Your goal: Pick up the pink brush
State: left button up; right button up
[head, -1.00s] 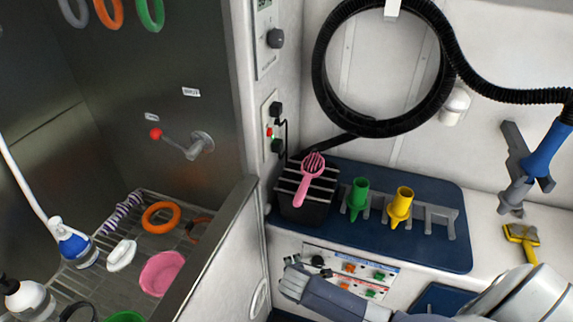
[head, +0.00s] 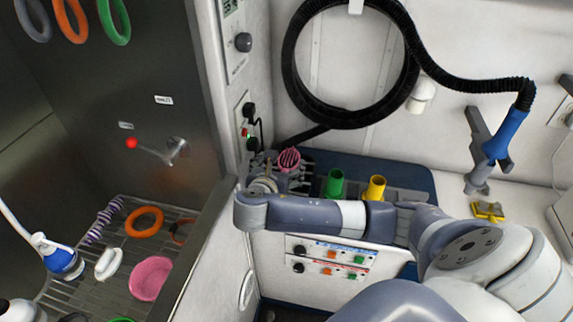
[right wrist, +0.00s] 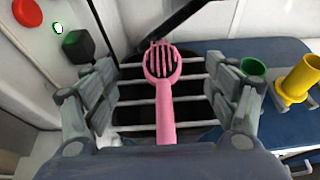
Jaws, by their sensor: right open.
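The pink brush (head: 289,159) lies on the black slatted box at the back of the blue mat; its handle is largely hidden by my right gripper in the head view. In the right wrist view the brush (right wrist: 164,90) lies across the pale slats, its slotted head away from me and its handle towards me. My right gripper (head: 283,178) is over the box; its fingers in the right wrist view (right wrist: 167,95) are spread wide, one on each side of the brush, apart from it. My left gripper is not in view.
Green (head: 335,183) and yellow (head: 376,187) nozzles stand right of the box on the blue mat (head: 415,178). A metal tub wall (head: 200,235) is at the left. A black hose (head: 405,70) coils on the wall above. A yellow tool (head: 488,211) lies at the right.

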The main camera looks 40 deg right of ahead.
aim_at(288, 156)
jog(key=x, duration=0.4)
jog(key=shift+w+d+r, duration=0.1)
jog(key=shift+w+d, duration=0.1)
jog(key=shift+d, duration=0.15)
jog(key=x, duration=0.2)
jog(key=f+p+x, duration=0.1)
jog(key=x, duration=0.2)
jog(key=shift+s+a, duration=0.1)
jog(key=shift+a, duration=0.05)
jog(key=shift+w+d+f+p, duration=0.3)
jog(key=shift+w+d+f, duration=0.05)
jog(key=shift+w+d, duration=0.05)
jog(key=c, duration=1.3)
jog(key=shift+r, duration=0.1)
